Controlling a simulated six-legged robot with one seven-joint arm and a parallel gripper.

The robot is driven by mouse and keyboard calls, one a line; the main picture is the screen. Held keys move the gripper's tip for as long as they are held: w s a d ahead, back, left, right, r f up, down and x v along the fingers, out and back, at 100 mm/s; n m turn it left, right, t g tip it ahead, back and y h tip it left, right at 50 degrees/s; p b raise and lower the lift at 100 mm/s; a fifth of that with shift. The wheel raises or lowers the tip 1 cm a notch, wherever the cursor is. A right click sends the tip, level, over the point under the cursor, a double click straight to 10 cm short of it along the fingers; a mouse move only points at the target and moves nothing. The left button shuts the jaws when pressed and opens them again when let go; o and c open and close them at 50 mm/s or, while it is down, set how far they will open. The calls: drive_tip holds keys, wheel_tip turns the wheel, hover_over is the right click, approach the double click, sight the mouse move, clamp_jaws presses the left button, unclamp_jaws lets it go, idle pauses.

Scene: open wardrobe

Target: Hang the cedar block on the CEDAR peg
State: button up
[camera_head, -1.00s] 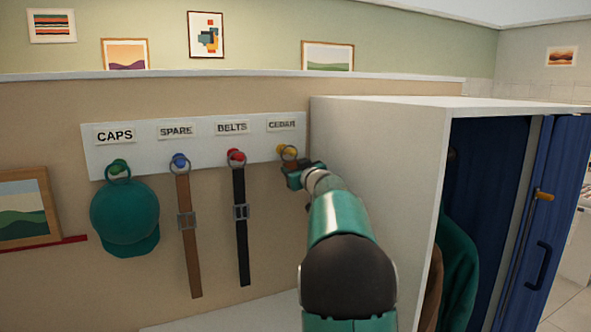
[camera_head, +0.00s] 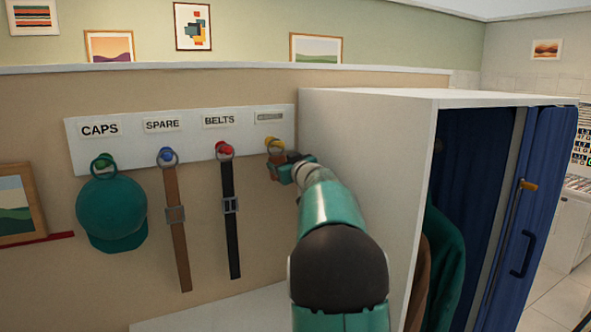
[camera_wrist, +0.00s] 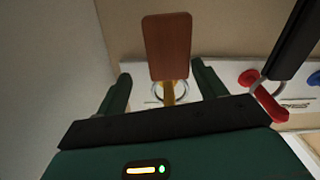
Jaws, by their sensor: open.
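The cedar block (camera_head: 274,170) is a small reddish-brown slab with a metal ring at its top. The ring (camera_head: 274,146) appears to be around the yellow peg (camera_head: 277,142) under the right-hand label, and the block hangs below it. In the wrist view, the block (camera_wrist: 167,46) shows as a flat face, with the ring and yellow peg (camera_wrist: 168,92) near it. My gripper (camera_head: 289,168) is just right of the block. In the wrist view, my gripper (camera_wrist: 162,74) has its fingers spread on either side of the block and ring, with gaps to both.
A teal cap (camera_head: 111,212) hangs at the left. A brown belt (camera_head: 177,230) and a black belt (camera_head: 229,220) hang on the pegs between. The white wardrobe side (camera_head: 368,180) stands close to the right of my arm.

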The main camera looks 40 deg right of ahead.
drive_tip(key=v, duration=1.2)
drive_tip(key=shift+s, duration=0.35)
drive_tip(key=shift+a+r, duration=0.1)
drive_tip(key=shift+a, duration=0.05)
drive_tip(key=s+a+f+m+g+h, duration=0.1)
drive_tip(key=s+a+m+g, duration=0.1)
drive_tip(key=a, duration=0.6)
drive_tip(key=s+a+f+m+g+h, duration=0.1)
drive_tip(key=s+a+f+g, duration=0.1)
drive_tip(key=a, duration=0.6)
drive_tip(key=s+a+f+n+g+y, duration=0.1)
drive_tip(key=s+a+f+g+y, duration=0.1)
drive_tip(key=s+a+f, duration=0.3)
drive_tip(key=s+a+f+n+g+y, duration=0.1)
drive_tip(key=s+a+f, duration=0.5)
drive_tip(key=a, duration=0.6)
drive_tip(key=s+a+f+n+g+y, duration=0.1)
drive_tip(key=s+a+f+g+y, duration=0.3)
drive_tip(key=s+a+f, duration=0.2)
drive_tip(key=s+a, duration=0.2)
drive_tip(key=shift+s+a+n+g, duration=0.2)
drive_tip(key=shift+a+n+g, duration=0.1)
drive_tip(key=shift+n+g, duration=0.1)
